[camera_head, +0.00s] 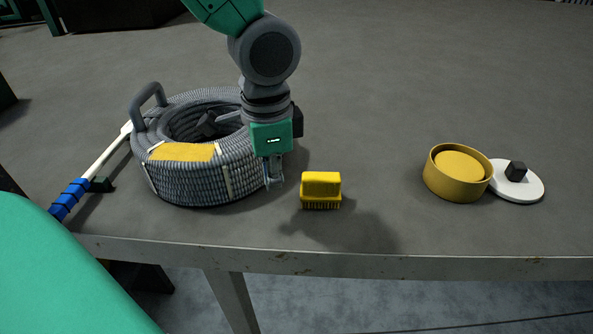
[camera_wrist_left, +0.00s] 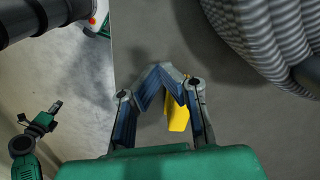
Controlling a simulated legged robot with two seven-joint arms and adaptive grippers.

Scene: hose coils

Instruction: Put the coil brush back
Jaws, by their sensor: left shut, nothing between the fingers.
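The yellow brush (camera_head: 321,190) stands bristles down on the table, right of the hose coil and near the front edge. The grey ribbed hose coil (camera_head: 200,180) has pale straps, a grey handle and a yellow patch on its near top. My left gripper (camera_head: 273,184) is shut and empty, pointing down at the coil's right side, left of the brush. In the left wrist view its fingers (camera_wrist_left: 160,72) meet in front of the brush (camera_wrist_left: 178,112), partly hiding it. My right gripper (camera_wrist_left: 55,106) seems to show small at the left of that view; its fingers cannot be made out.
A round yellow dish (camera_head: 457,185) and a white disc (camera_head: 529,188) with a black knob are at the right. A white stick with a blue grip (camera_head: 70,197) lies left of the coil. The table between brush and dish is clear.

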